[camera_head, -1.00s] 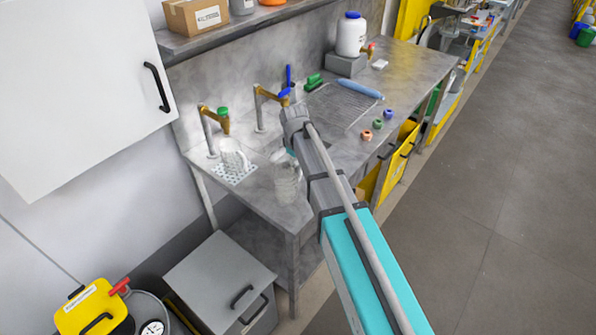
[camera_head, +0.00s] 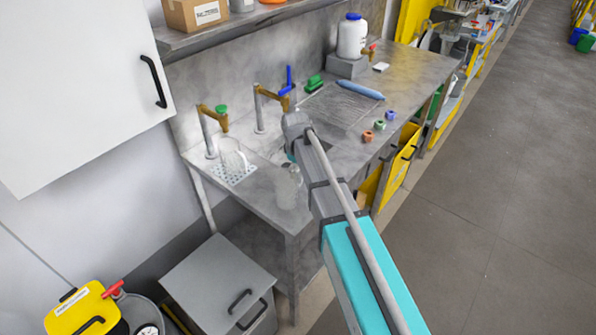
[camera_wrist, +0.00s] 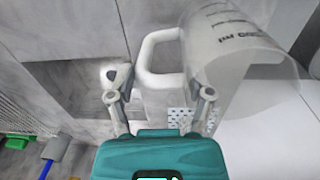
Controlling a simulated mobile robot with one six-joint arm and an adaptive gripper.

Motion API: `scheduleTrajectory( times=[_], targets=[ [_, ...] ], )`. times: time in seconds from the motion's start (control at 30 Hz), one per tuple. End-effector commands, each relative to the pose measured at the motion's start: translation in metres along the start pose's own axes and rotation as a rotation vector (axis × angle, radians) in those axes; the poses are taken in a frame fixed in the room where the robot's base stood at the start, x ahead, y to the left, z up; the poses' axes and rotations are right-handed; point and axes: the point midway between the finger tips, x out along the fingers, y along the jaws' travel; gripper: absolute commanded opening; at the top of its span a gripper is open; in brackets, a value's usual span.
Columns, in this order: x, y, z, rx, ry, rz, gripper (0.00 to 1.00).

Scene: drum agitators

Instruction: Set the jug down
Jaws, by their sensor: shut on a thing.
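A clear jug (camera_head: 287,190) is at the front left of the steel counter in the head view, just below my wrist. In the wrist view a clear jug (camera_wrist: 235,50) with printed marks fills the upper right, its pale handle (camera_wrist: 148,60) towards my gripper (camera_wrist: 160,88). My fingers stand on either side of the handle area, shut on the jug. The exact contact is unclear. In the head view the arm mostly hides my gripper. I cannot tell whether the jug's base touches the counter. A second clear vessel (camera_head: 232,158) stands on the perforated drain plate (camera_head: 236,176).
Two brass taps, one green-topped (camera_head: 221,112), rise behind. The sink basin lies beneath my arm. A ribbed drainboard (camera_head: 340,105), blue bottle (camera_head: 360,89) and small coloured caps (camera_head: 379,125) are to the right. The counter's front edge (camera_head: 240,210) is close to the jug.

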Motion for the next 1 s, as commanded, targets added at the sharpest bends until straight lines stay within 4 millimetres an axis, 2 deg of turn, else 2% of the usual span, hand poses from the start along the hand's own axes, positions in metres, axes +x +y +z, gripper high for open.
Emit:
scheduleTrajectory(
  times=[0.23,0.27,0.43,1.0],
  targets=[
    [0.0038,-0.0003,-0.0001,0.0,0.0,0.0,0.06],
    [0.0037,-0.0003,-0.0001,0.0,0.0,0.0,0.69],
    [0.0027,-0.0003,-0.0001,0.0,0.0,0.0,1.0],
    [0.0,0.0,-0.0001,0.0,0.0,0.0,1.0]
  ],
)
